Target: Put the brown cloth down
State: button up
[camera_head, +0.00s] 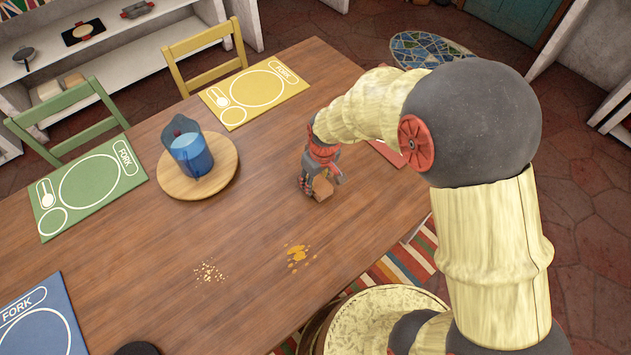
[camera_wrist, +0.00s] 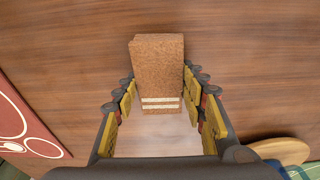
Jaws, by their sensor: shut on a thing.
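The brown cloth (camera_wrist: 157,66) is a folded, block-like brown piece with pale stripes near one end. In the wrist view it lies between the two fingers of my gripper (camera_wrist: 159,88), which is shut on it. In the head view my gripper (camera_head: 322,178) points down over the middle of the wooden table (camera_head: 240,215), and a small part of the cloth (camera_head: 323,188) shows at the fingertips. The rest of it is hidden by the fingers. I cannot tell whether the cloth touches the table top.
A blue jug (camera_head: 192,157) stands on a round wooden board (camera_head: 226,171) to the left. Crumbs (camera_head: 208,271) and a yellow spill (camera_head: 297,254) lie nearer the front. Yellow (camera_head: 255,92), green (camera_head: 90,188), blue (camera_head: 45,318) and red (camera_head: 385,152) placemats line the edges. Bare table surrounds my gripper.

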jog(key=shift+r, duration=0.15)
jog(key=shift+f, duration=0.4)
jog(key=shift+s+f, duration=0.1)
jog(key=shift+f, duration=0.15)
jog(key=o, duration=1.1)
jog(key=shift+f, duration=0.15)
